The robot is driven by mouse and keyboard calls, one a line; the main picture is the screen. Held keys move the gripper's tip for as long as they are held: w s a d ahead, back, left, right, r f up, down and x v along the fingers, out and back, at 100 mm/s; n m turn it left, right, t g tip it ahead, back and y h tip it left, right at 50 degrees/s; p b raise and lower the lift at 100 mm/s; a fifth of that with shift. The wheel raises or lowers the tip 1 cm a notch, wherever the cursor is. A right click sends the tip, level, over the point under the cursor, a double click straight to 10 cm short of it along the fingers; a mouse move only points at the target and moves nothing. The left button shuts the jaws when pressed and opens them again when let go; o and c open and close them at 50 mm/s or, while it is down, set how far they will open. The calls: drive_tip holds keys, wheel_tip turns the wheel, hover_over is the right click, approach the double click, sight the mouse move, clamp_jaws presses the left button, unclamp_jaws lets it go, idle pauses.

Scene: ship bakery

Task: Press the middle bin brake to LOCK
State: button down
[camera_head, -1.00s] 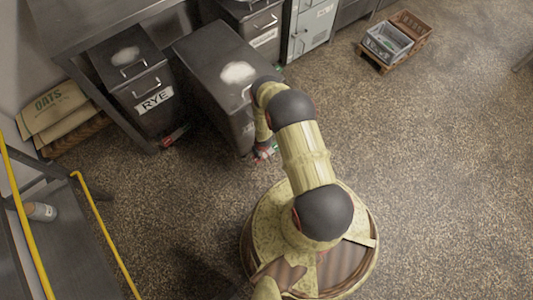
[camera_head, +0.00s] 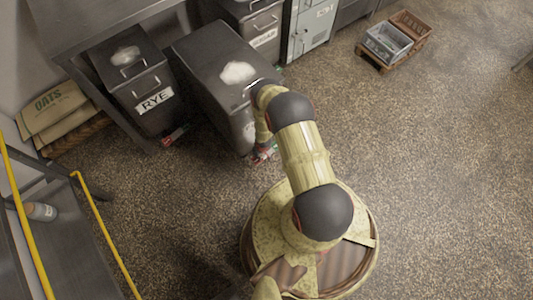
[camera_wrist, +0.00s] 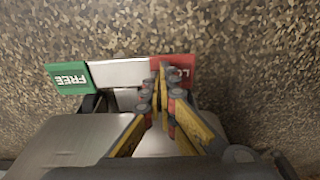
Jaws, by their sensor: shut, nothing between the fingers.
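The middle bin (camera_head: 215,62) is a dark box with a white patch on its lid, and it stands pulled out past its neighbours. In the wrist view its brake pedal (camera_wrist: 120,73) is a metal bar with a green FREE end (camera_wrist: 69,79) at left and a red LOCK end (camera_wrist: 184,66) at right. My gripper (camera_wrist: 163,72) is shut and empty, its fingertips over the red end and partly hiding its lettering. I cannot tell whether they touch it. In the head view my arm hides most of the gripper and pedal, low at the bin's front.
The RYE bin (camera_head: 133,82) stands at left with its own red pedal (camera_head: 174,135). Another bin (camera_head: 255,22) and a grey cabinet (camera_head: 311,28) stand behind. Oats sacks (camera_head: 52,108) and a yellow rail (camera_head: 105,235) are at left. Crates (camera_head: 390,42) sit far right. The floor at right is clear.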

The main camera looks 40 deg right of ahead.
drive_tip(key=shift+f, duration=0.2)
drive_tip(key=shift+r+p, duration=2.15)
drive_tip(key=shift+r, duration=1.4)
drive_tip(key=shift+s, duration=0.1)
